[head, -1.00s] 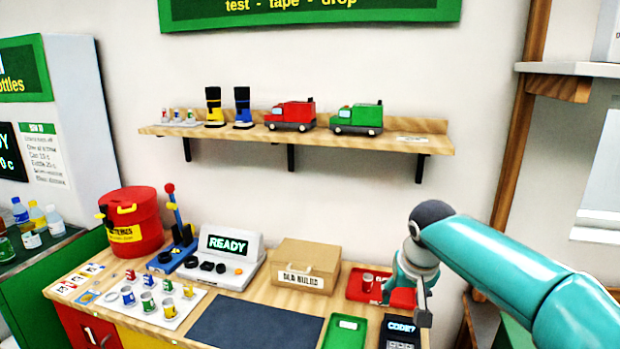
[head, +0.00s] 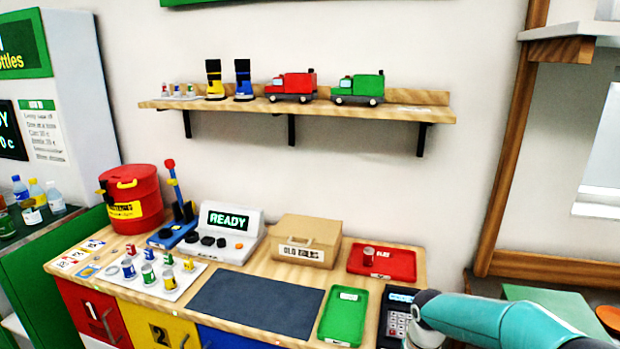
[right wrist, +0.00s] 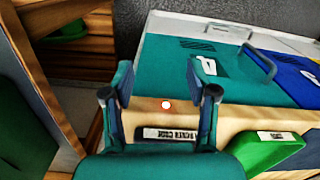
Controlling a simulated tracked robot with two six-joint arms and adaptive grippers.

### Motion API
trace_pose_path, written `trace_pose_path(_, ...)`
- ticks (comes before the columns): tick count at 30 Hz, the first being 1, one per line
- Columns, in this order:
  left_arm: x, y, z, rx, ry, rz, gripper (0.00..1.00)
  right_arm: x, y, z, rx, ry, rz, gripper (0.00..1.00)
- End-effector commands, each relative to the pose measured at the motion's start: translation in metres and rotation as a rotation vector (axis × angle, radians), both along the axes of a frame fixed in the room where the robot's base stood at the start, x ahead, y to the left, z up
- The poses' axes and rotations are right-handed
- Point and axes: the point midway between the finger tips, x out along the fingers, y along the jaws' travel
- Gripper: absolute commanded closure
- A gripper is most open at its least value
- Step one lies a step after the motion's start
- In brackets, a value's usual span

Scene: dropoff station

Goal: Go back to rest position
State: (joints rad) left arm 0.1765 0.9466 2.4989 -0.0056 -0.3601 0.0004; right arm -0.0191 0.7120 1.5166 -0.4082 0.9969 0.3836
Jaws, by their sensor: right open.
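My right arm (head: 500,322) comes in at the lower right of the head view, low beside the workbench's right end; its gripper is cut off by the bottom edge there. In the right wrist view my right gripper (right wrist: 163,90) has its two fingers apart with nothing held between them. Beyond the fingers are a wooden bench edge and a teal drawer front (right wrist: 180,65) with a handle. My left gripper is not in view.
The workbench holds a green tray (head: 344,316), a red tray (head: 400,262) with a small can, a keypad device (head: 396,318), a cardboard box (head: 307,241), a dark mat (head: 255,307) and a red battery bin (head: 132,196). A wooden post (head: 510,140) stands right.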

Motion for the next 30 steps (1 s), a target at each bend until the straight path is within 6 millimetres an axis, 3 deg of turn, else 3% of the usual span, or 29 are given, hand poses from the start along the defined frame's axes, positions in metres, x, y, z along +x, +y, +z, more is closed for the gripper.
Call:
trace_pose_path(1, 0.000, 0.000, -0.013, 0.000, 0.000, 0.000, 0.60, -0.023, 0.005, -0.046, 0.030, 0.059, 0.003, 0.42)
trace_pose_path(3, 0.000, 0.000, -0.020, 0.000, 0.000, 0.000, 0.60, -0.052, 0.014, -0.090, 0.079, 0.111, 0.007, 0.42)
trace_pose_path(5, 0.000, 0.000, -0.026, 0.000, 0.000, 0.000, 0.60, -0.079, 0.025, -0.126, 0.126, 0.151, 0.006, 0.42)
trace_pose_path(9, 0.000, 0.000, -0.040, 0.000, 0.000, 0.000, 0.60, -0.155, 0.054, -0.196, 0.243, 0.221, -0.017, 0.42)
trace_pose_path(12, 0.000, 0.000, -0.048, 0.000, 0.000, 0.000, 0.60, -0.217, 0.078, -0.230, 0.322, 0.237, -0.053, 0.42)
trace_pose_path(15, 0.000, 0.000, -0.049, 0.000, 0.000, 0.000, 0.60, -0.257, 0.094, -0.239, 0.359, 0.198, -0.079, 0.42)
trace_pose_path(19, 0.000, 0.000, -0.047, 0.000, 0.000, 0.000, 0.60, -0.267, 0.099, -0.236, 0.358, 0.086, -0.091, 0.42)
trace_pose_path(25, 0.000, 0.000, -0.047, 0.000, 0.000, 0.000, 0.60, -0.239, 0.092, -0.238, 0.333, -0.069, -0.081, 0.42)
trace_pose_path(30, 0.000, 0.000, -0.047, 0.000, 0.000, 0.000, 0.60, -0.236, 0.092, -0.238, 0.332, -0.082, -0.067, 0.42)
